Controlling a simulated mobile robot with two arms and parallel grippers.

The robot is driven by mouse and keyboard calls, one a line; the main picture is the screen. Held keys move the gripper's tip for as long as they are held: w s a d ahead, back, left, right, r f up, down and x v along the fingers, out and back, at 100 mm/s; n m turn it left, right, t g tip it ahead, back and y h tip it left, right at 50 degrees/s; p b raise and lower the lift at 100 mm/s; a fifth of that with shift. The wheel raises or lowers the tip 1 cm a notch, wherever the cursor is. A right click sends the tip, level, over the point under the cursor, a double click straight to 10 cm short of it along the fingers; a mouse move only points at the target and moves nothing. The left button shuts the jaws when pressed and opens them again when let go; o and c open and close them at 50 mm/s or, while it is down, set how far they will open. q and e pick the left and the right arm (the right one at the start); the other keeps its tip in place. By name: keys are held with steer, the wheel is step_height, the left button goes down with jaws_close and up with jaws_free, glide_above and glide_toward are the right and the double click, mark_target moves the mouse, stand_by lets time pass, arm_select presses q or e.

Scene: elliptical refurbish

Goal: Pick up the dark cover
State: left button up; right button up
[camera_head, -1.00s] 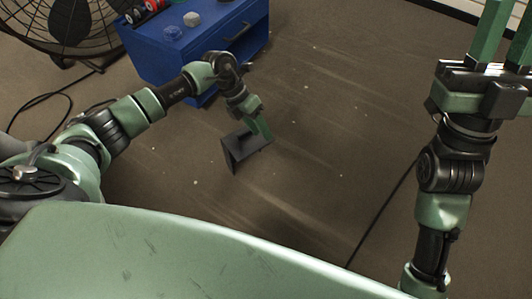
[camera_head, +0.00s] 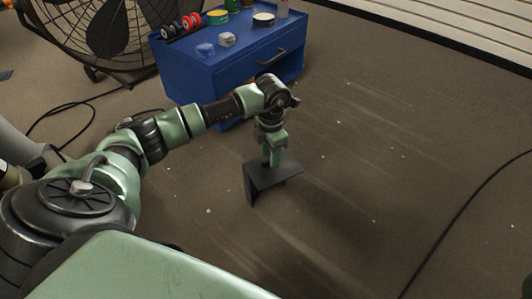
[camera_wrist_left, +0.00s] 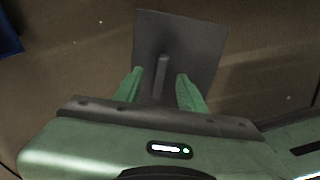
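The dark cover (camera_head: 276,174) is a dark grey bent plate, with a flat top and a side plate folded down at its left. My left gripper (camera_head: 268,160) points down onto its top in the head view. In the left wrist view, the cover (camera_wrist_left: 190,40) lies straight ahead with a thin upright ridge on it. The fingers of my left gripper (camera_wrist_left: 160,75) stand on either side of this ridge, with gaps visible on both sides. I cannot tell whether the cover touches the floor. My right gripper is out of view.
A blue drawer cabinet (camera_head: 225,79) with jars and cans stands behind the left arm. A large black fan (camera_head: 95,40) is at the back left. A black cable (camera_head: 455,228) crosses the floor at the right. The brown floor (camera_head: 380,150) around the cover is mostly clear.

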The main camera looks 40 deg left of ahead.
arm_select(q)
steer(key=shift+f, duration=0.25)
jaws_close()
stand_by(1.4)
